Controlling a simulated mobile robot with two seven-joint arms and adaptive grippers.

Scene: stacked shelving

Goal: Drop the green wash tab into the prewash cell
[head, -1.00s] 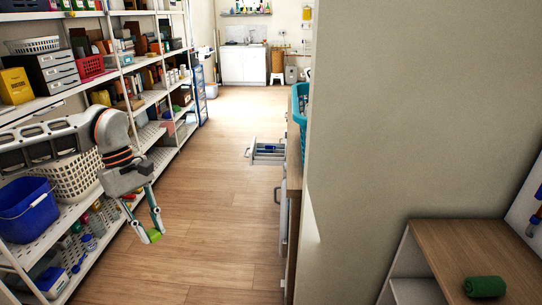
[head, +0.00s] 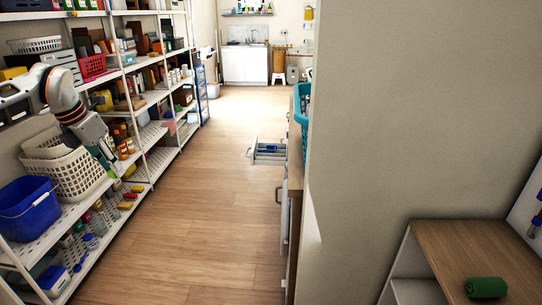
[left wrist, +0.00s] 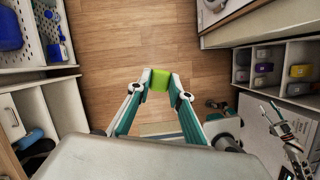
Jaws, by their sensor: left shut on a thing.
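The green wash tab (left wrist: 160,79) is a small bright green block between the fingertips in the left wrist view. My left gripper (left wrist: 160,82) is shut on it and holds it in the air above the wood floor. In the head view the left gripper (head: 108,155) is at the left, by the shelving near the cream basket; I cannot make out the tab there. An open drawer with inner compartments (head: 268,150) sticks out across the aisle, well to the right of the gripper. I cannot tell which compartment is the prewash cell.
Shelving with a cream basket (head: 78,172), a blue bucket (head: 28,212) and several small bottles lines the left. A wall (head: 420,110) and a wooden-topped unit (head: 450,250) with a green roll (head: 485,287) stand at the right. The aisle floor (head: 190,225) is clear.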

